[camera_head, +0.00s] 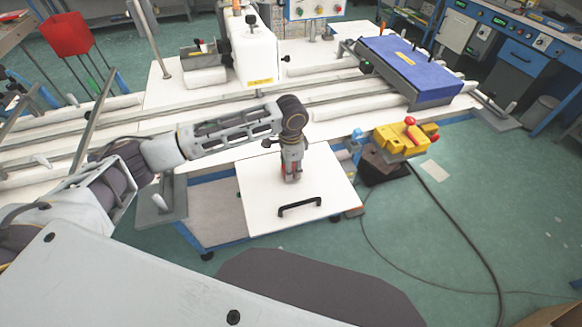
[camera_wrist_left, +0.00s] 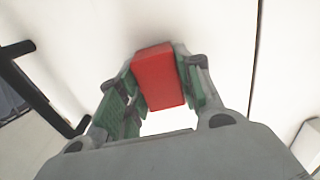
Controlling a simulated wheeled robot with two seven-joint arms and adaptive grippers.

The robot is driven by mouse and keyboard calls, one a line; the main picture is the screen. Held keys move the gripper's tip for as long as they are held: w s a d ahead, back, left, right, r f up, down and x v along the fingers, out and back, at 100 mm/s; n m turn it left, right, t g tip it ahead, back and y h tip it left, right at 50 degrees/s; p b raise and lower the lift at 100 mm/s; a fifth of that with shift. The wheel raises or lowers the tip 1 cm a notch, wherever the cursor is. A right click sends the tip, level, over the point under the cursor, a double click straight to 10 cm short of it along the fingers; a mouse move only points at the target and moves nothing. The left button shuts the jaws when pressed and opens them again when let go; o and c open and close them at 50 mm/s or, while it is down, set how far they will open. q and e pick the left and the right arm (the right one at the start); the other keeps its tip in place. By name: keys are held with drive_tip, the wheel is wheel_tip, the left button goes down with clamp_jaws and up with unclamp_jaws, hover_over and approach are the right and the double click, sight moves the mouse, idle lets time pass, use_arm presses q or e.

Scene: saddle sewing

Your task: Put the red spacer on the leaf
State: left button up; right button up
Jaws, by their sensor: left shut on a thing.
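The red spacer (camera_wrist_left: 158,78) is a small red block. It sits between the green-padded fingers of my left gripper (camera_wrist_left: 162,84), which is shut on it. In the head view my left gripper (camera_head: 291,176) points down over the white leaf (camera_head: 262,212), a flat panel with a black handle (camera_head: 299,205). Only a little red shows between the fingertips there. The leaf also fills most of the left wrist view (camera_wrist_left: 90,35). I cannot tell whether the spacer touches the leaf. My right gripper is in neither view.
The black handle stands up from the leaf, near the gripper. A yellow device with red knobs (camera_head: 405,139) stands right of the leaf. A blue-topped block (camera_head: 410,72) and a white machine (camera_head: 252,50) are behind. The leaf's front left is bare.

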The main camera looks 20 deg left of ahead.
use_arm(q)
drive_tip(key=o, duration=1.1)
drive_tip(key=shift+c, duration=0.2)
drive_tip(key=shift+r, duration=0.1)
wheel_tip(320, 180, up, 12)
idle(0.3)
